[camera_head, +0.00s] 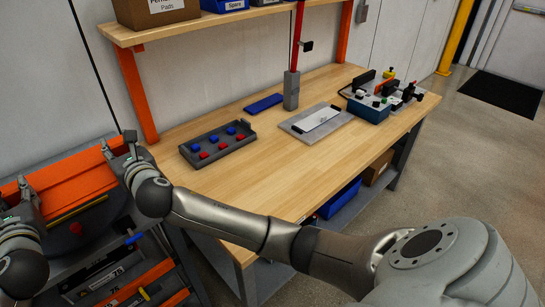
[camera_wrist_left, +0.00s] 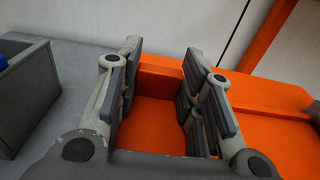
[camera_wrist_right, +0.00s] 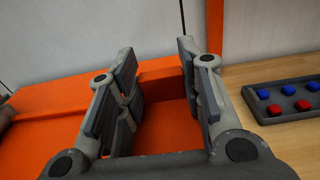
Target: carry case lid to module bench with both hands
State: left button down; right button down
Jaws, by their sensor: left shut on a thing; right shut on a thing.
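The orange case lid (camera_head: 75,182) is at the left of the head view, beside the left end of the wooden bench (camera_head: 290,165). My right gripper (camera_head: 127,152) is shut on the lid's bench-side end. In the right wrist view, its fingers (camera_wrist_right: 160,72) straddle the orange rim of the lid (camera_wrist_right: 60,100). My left gripper (camera_head: 27,192) is shut on the lid's other end. The left wrist view shows its fingers (camera_wrist_left: 162,75) around the orange edge of the lid (camera_wrist_left: 265,110). What lies under the lid is mostly hidden.
On the bench are a dark tray (camera_head: 218,144) of red and blue pieces, a blue block (camera_head: 263,103), a grey plate (camera_head: 300,122) and a fixture (camera_head: 370,105). An orange shelf post (camera_head: 135,90) rises at the back left. The bench's front middle is clear.

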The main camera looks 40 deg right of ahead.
aim_at(263, 179)
jog(key=k+l, duration=0.1)
jog(key=l, duration=1.6)
jog(key=k+l, duration=0.15)
jog(key=l, duration=0.7)
